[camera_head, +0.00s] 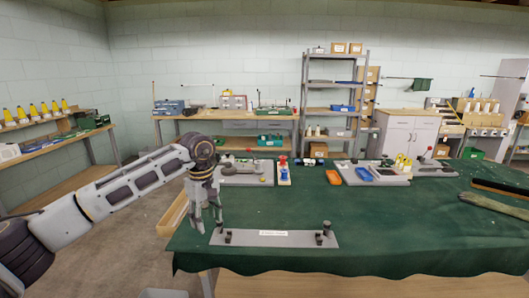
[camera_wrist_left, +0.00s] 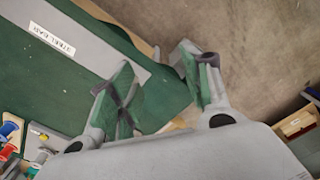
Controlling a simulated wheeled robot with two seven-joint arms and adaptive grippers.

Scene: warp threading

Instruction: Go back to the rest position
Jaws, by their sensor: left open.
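My left gripper (camera_head: 208,222) hangs fingers-down at the left edge of the green-covered table (camera_head: 380,230) in the head view. It is open and empty; its two fingers also show apart in the left wrist view (camera_wrist_left: 160,85). The grey base plate (camera_head: 290,239) with a white label and dark posts lies near the table's front edge, just right of the gripper. My right gripper is not seen.
A wooden box (camera_head: 172,215) is beside the table's left edge. A long dark strip (camera_head: 500,188) lies at the right. The table's middle is clear.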

